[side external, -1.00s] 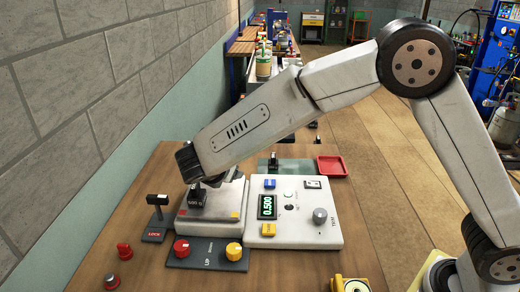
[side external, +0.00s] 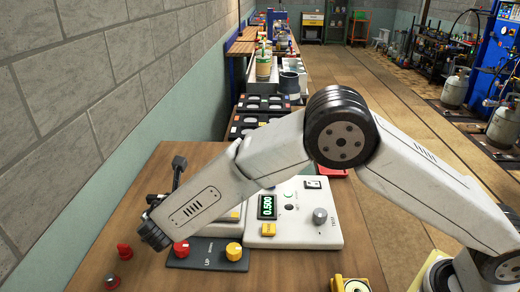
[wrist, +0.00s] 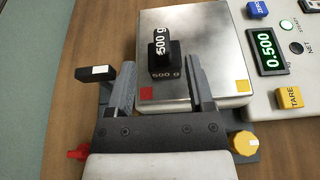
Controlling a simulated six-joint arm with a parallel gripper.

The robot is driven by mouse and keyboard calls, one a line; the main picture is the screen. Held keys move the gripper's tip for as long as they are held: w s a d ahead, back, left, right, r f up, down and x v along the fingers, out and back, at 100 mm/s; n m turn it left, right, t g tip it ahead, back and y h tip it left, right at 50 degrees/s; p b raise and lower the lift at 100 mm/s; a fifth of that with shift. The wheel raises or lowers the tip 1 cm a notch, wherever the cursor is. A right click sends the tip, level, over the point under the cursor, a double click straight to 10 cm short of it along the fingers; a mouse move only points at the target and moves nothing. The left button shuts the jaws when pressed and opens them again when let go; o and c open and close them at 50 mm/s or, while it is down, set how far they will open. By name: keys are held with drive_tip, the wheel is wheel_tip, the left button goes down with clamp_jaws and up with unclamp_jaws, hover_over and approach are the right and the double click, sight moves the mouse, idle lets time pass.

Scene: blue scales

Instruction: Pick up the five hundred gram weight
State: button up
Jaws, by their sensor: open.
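The five hundred gram weight (wrist: 165,73) is a black block with a knob marked "500 g". It stands upright on the steel pan (wrist: 215,45) of the scale in the wrist view. My gripper (wrist: 160,66) is open, with one finger on each side of the weight and a visible gap to it on both sides. I cannot tell how deep the fingers reach. In the side view my arm hides the weight and most of the pan. The scale's display (side external: 267,206) reads 0.500, and it also shows in the wrist view (wrist: 267,52).
A black lever (wrist: 95,73) stands close to the left finger. A red knob (side external: 181,248) and a yellow knob (side external: 234,251) sit in front of the scale. The yellow TARE button (wrist: 290,98) is to the right. Bare wooden table (side external: 200,277) lies in front.

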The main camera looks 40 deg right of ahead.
drive_tip(key=shift+x, duration=3.65)
drive_tip(key=shift+s+r, duration=0.1)
clamp_jaws()
